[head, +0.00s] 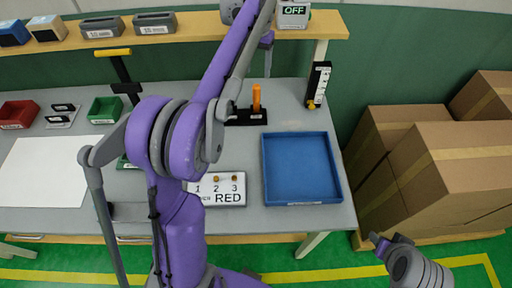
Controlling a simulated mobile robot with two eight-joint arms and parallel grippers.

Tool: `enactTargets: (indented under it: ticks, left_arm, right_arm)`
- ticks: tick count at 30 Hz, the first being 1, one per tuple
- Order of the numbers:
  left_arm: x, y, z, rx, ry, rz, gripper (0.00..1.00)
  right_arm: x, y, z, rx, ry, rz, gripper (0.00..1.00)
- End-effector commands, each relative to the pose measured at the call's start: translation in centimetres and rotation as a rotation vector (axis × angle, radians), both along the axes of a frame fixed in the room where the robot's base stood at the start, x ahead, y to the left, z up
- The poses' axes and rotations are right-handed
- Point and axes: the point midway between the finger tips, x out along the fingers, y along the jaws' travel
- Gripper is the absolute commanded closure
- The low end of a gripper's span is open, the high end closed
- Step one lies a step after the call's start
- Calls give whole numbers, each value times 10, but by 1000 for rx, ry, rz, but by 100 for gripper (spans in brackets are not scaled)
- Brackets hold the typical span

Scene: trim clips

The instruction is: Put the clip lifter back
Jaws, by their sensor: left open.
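The clip lifter, seen as an upright orange handle (256,97), stands in a black holder (246,117) at the back middle of the table. My left arm crosses the middle of the head view and reaches up past the holder. Only a small part of my left gripper (267,62) shows behind the forearm, above and slightly right of the orange handle. It is open and appears apart from the handle. My right arm shows only as a link at the lower right; its gripper is not in view.
A blue tray (303,200) lies right of a white RED plate (226,199) with gold clips. A black stand with a yellow bar (105,52), red bin (18,114) and green bin (104,111) are at left. Cardboard boxes (440,160) stand beyond the table's right edge.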

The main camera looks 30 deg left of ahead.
Motion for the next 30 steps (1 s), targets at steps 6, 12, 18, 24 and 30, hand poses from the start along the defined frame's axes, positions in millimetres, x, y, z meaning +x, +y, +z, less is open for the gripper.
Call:
enactTargets:
  ticks: [6, 12, 18, 24, 30]
  left_arm:
    - [-56, -49, 0, 23, -117, -31, 36]
    - [-127, -91, -25, 34, -250, -58, 36]
    - [-201, -123, -72, 31, -381, -84, 36]
    - [-248, -139, -115, 22, -470, -100, 36]
    - [-261, -143, -129, 18, -498, -103, 36]
  right_arm:
    - [0, 0, 0, 0, 0, 0, 50]
    - [0, 0, 0, 0, 0, 0, 50]
    - [0, 0, 0, 0, 0, 0, 50]
    - [0, 0, 0, 0, 0, 0, 50]
    - [0, 0, 0, 0, 0, 0, 50]
